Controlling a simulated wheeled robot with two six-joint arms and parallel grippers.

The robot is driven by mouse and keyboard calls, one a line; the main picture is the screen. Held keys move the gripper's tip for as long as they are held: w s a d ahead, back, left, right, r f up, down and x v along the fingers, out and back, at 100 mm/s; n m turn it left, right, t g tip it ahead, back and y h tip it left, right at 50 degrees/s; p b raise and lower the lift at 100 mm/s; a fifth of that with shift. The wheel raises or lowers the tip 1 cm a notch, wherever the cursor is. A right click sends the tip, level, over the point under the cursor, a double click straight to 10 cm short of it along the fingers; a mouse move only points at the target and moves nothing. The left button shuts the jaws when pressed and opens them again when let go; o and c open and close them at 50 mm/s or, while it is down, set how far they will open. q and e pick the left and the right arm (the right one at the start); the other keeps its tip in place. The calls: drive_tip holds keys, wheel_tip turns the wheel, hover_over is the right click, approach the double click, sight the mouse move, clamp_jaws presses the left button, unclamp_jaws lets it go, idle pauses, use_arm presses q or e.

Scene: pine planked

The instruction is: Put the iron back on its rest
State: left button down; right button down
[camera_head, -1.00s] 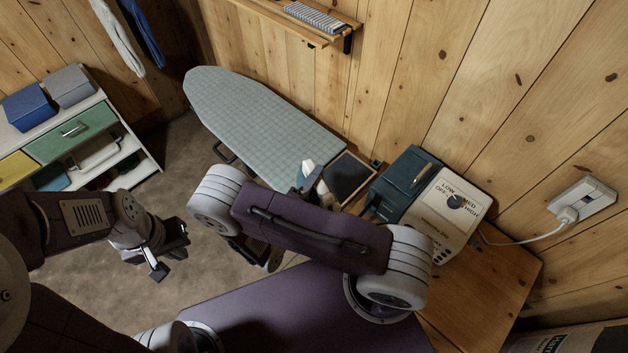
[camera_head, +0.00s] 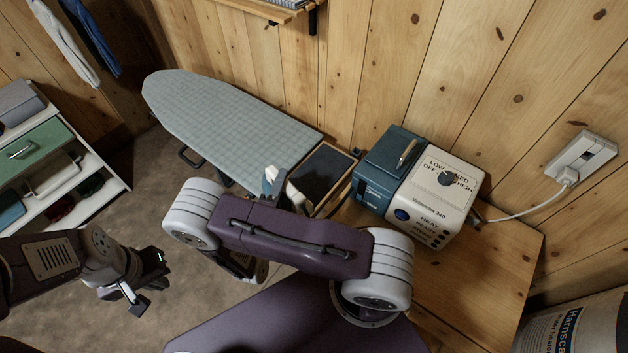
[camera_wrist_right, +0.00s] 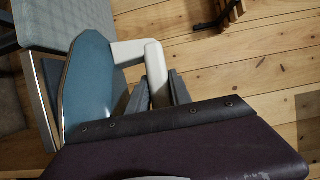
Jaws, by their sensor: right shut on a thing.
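The iron (camera_wrist_right: 90,80) shows in the right wrist view as a teal body with a metal edge and a white handle (camera_wrist_right: 155,75). My right gripper (camera_wrist_right: 168,90) is shut on that handle. In the head view my right gripper (camera_head: 280,183) and a small white part of the iron (camera_head: 270,175) show above my purple forearm, which hides much of the iron. The rest (camera_head: 322,177), a dark pad in a wooden frame, lies just right of the gripper, at the board's end. I cannot tell whether the iron touches it. My left gripper (camera_head: 148,280) is open and empty, above the floor.
The ironing board (camera_head: 230,120) is bare. A teal and white steam station (camera_head: 420,190) with a heat dial stands on a wooden table (camera_head: 490,260), its cord running to a wall socket (camera_head: 583,160). A shelf unit (camera_head: 55,170) stands left; a large can (camera_head: 575,325) is at lower right.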

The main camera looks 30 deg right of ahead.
sight(278, 170)
drive_tip(key=shift+t+y, duration=0.3)
drive_tip(key=shift+y, duration=0.1)
drive_tip(key=w+r, duration=0.3)
drive_tip(key=shift+d, duration=0.3)
drive_tip(key=w+d+r+m+g+h, duration=0.2)
drive_tip(key=w+d+r, duration=0.1)
drive_tip(key=d+r, duration=0.95)
wheel_tip(278, 170, down, 22)
drive_tip(key=d+b, duration=0.1)
drive_tip(key=b, duration=1.3)
drive_tip(key=shift+d+g+h+b, duration=0.15)
drive_tip(key=shift+g+h+b, duration=0.15)
drive_tip(key=shift+g+b, duration=0.1)
drive_tip(key=shift+s+f, duration=0.1)
drive_tip(key=shift+s, duration=0.05)
